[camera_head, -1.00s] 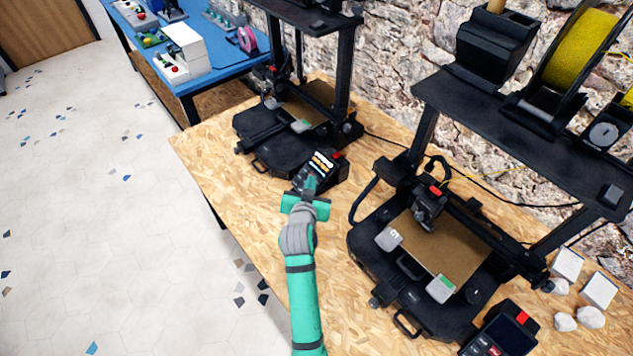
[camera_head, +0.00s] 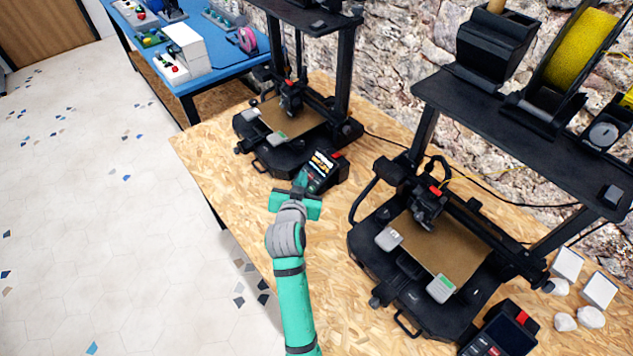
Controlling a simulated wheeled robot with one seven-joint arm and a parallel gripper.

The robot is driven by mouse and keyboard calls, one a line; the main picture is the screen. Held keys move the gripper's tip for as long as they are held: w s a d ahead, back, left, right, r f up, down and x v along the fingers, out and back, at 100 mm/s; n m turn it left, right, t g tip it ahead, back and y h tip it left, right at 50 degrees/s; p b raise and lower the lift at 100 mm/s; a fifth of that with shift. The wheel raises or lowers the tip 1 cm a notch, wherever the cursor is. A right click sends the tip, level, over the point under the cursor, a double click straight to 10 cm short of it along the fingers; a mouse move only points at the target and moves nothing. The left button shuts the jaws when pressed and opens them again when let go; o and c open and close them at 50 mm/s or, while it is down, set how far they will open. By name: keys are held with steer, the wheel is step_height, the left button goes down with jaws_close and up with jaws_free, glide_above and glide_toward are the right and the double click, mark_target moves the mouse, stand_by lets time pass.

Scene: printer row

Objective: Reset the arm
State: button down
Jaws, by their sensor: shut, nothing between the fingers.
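My green and grey arm reaches up from the bottom middle over the wooden table. My gripper (camera_head: 301,181) is shut and empty. It is at the lower left edge of the left printer's control screen (camera_head: 322,172), which is lit with orange and white marks. I cannot tell whether the fingertips touch the screen housing. The left printer (camera_head: 285,125) stands behind it, with its print head over the bed.
A second black printer (camera_head: 430,250) stands close on the right, with a shelf and yellow spool (camera_head: 578,50) above. White blocks (camera_head: 598,289) lie at the far right. A blue table (camera_head: 205,72) is at the back left. The floor on the left is clear.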

stand_by(0.8)
